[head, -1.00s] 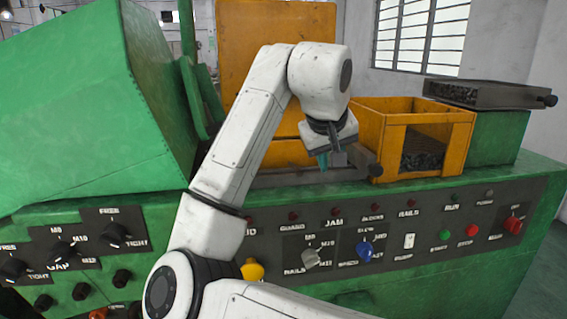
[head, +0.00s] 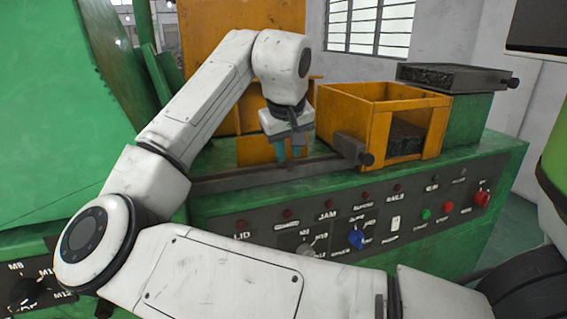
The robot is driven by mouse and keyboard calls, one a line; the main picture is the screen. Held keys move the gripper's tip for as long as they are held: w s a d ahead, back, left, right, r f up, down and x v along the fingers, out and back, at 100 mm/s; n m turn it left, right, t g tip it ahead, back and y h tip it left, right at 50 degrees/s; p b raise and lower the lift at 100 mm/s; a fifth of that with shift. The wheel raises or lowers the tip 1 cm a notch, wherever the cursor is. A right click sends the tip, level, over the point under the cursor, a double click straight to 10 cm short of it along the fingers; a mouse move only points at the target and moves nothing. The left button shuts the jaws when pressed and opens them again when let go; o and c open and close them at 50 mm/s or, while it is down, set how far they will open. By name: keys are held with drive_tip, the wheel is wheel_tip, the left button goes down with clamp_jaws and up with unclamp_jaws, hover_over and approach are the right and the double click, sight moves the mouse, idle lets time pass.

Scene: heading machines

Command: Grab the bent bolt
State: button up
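My gripper (head: 289,151) points down over the dark metal rail (head: 245,177) on top of the green machine. Its two teal fingertips show apart, with a gap between them, close above or beside the rail; I cannot tell whether they touch it. I cannot make out a bent bolt in the head view. Anything small between or behind the fingers is hidden or too small to tell.
A yellow open-front bin (head: 382,108) with dark small parts stands right of my gripper. A grey tray (head: 450,77) sits on a green block behind it. The control panel (head: 350,222) with knobs and buttons is below. A yellow panel (head: 220,25) rises behind.

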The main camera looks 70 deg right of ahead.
sight(289, 165)
drive_tip(key=shift+p+x, duration=0.3)
drive_tip(key=shift+x, duration=1.9)
clamp_jaws()
